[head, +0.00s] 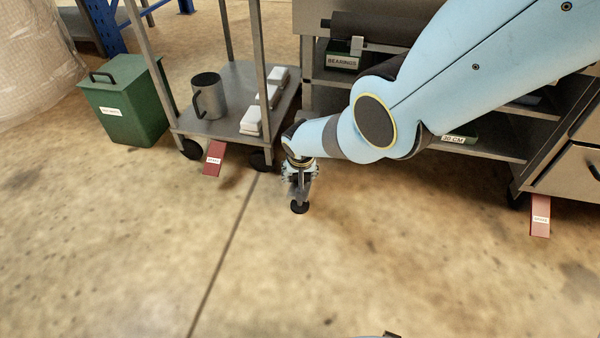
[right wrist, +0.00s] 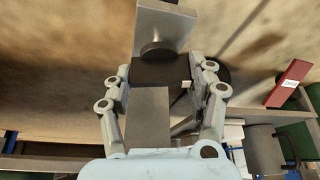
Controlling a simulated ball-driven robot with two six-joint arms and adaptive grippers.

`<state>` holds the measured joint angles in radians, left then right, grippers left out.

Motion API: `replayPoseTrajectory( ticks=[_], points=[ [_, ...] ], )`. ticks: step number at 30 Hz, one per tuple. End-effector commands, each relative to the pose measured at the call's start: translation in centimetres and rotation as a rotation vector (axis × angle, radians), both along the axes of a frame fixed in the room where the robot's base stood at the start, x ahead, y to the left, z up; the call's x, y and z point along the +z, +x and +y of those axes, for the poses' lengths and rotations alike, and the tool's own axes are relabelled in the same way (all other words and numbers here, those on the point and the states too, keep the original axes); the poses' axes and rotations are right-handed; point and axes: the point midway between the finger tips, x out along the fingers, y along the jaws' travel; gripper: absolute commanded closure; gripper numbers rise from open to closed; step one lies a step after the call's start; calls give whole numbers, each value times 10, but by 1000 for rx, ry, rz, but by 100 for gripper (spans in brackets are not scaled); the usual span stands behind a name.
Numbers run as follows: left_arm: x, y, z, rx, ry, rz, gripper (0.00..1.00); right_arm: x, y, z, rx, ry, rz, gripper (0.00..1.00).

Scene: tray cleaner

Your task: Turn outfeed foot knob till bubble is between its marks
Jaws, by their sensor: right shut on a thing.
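My right gripper (head: 299,174) reaches down from the right arm to a spot low over the floor, beside the bench's left end. A black round foot (head: 299,207) shows just below it on the floor. In the right wrist view my right gripper (right wrist: 163,72) has its fingers on both sides of a dark knob (right wrist: 158,71) with a small white mark on its right, and is shut on it. A grey metal plate (right wrist: 168,22) with a dark round part stands just beyond the knob. I can make out no bubble or marks. My left gripper is not in view.
A steel cart (head: 222,120) with a grey mug (head: 208,97) and white blocks stands left of the gripper. A green bin (head: 125,105) is farther left. Red wedges (head: 214,158) (head: 540,214) lie by the wheels. A bench (head: 490,147) stands behind my arm. The front floor is clear.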

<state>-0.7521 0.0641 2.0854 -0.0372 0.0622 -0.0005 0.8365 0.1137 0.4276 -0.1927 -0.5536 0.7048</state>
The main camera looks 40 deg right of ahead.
Motion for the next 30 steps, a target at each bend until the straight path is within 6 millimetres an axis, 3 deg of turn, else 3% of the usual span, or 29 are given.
replayPoseTrajectory(
  ticks=[9,20,21,26,30],
  points=[
    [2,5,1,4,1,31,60,0,-1,1,229,2,1,76],
    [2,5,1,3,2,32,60,-1,-1,1,251,1,1,76],
    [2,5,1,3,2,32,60,-1,-1,1,250,1,1,40],
    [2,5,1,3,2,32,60,-1,-1,1,250,1,1,19],
    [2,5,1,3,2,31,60,0,-1,0,250,0,0,19]
  ],
)
